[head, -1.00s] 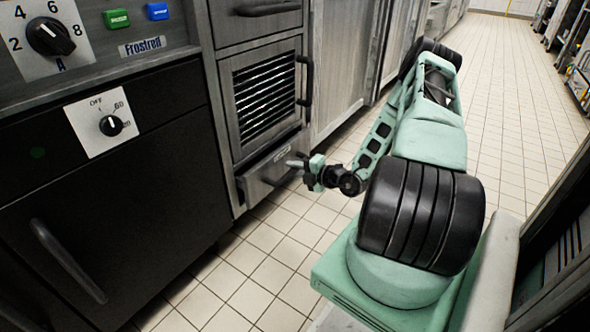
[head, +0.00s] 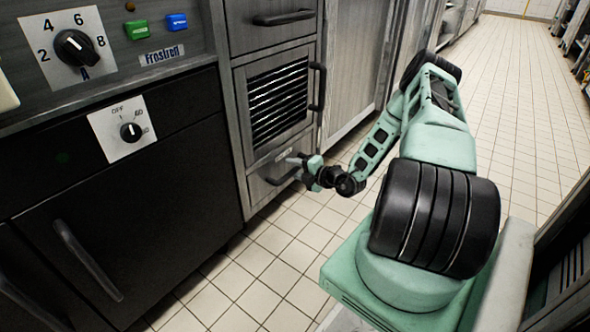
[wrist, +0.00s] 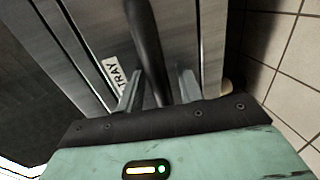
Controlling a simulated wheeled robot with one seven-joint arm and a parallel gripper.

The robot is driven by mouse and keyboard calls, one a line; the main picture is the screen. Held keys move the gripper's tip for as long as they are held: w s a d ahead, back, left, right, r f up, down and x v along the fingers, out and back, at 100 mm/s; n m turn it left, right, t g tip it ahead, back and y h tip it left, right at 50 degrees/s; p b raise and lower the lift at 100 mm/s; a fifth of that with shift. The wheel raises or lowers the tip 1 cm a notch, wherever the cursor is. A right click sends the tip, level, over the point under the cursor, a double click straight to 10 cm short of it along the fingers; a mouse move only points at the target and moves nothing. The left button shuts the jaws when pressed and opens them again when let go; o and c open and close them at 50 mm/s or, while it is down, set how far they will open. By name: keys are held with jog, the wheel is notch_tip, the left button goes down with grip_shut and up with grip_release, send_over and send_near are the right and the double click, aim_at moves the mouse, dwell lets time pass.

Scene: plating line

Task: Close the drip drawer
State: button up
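The drip drawer (head: 266,186) is the low grey metal drawer under the grille panel in the head view. Its front looks almost flush with the cabinet; I cannot tell if a small gap is left. In the wrist view its front carries a TRAY label (wrist: 114,72) and a dark bar handle (wrist: 146,40). My gripper (head: 299,166) is at the drawer front. In the wrist view the fingers of my gripper (wrist: 160,88) stand apart on either side of the handle, with a gap visible beside the bar.
The louvred grille panel (head: 277,98) with its vertical handle is above the drawer. A black oven-like front (head: 120,200) with a long handle stands to the left. Tiled floor (head: 275,240) is clear in front of the drawer and along the aisle.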

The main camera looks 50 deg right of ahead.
jog(key=p+v, duration=0.8)
jog(key=v, duration=0.9)
jog(key=shift+s+d, duration=0.15)
jog(key=shift+s, duration=0.05)
